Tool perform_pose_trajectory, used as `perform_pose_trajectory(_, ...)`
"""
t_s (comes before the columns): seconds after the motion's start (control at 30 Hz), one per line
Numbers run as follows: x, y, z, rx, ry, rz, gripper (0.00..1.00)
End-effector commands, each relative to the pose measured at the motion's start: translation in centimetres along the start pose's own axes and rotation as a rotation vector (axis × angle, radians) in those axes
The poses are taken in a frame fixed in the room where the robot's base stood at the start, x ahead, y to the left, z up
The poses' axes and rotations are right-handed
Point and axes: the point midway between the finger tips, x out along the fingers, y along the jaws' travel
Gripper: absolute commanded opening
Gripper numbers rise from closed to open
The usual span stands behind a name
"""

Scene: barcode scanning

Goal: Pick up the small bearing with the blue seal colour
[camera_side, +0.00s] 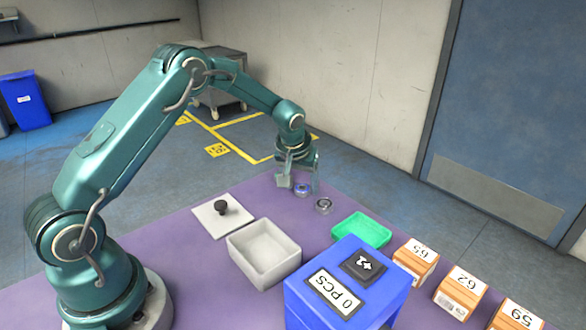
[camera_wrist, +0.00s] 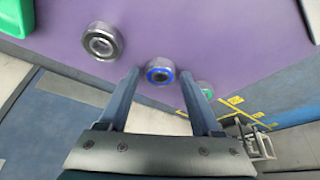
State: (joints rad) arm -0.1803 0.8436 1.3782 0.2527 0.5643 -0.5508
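The small bearing with the blue seal (camera_side: 302,190) lies on the purple table below my gripper (camera_side: 300,183). In the wrist view the blue-sealed bearing (camera_wrist: 159,71) shows between the two fingertips, with a gap to each side. My gripper (camera_wrist: 160,74) is open and pointing down, with nothing held. A larger bearing with a dark seal (camera_wrist: 102,42) lies to the left in the wrist view; it also shows in the side view (camera_side: 323,205). A green-sealed bearing (camera_wrist: 205,88) is partly hidden behind the right finger in the wrist view.
On the purple table (camera_side: 190,265) stand a green tray (camera_side: 362,230), an open pale box (camera_side: 264,252), a flat plate with a black knob (camera_side: 222,215), a blue box labelled 0 PCS (camera_side: 345,285) and orange numbered boxes (camera_side: 415,258). The table edge is close behind the bearings.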

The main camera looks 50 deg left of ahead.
Motion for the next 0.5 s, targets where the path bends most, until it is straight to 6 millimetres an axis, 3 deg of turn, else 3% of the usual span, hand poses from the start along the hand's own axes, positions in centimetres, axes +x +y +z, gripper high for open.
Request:
perform_pose_trajectory(0.03, -0.01, 0.0, 0.0, 0.0, 0.0, 0.0, 0.42)
perform_pose_trajectory(0.13, -0.02, 0.0, 0.0, 0.0, 0.0, 0.0, 0.04)
perform_pose_trajectory(0.17, -0.02, 0.0, 0.0, 0.0, 0.0, 0.0, 0.0)
perform_pose_trajectory(0.5, -0.39, 0.01, -0.19, -0.001, 0.002, 0.0, 0.0)
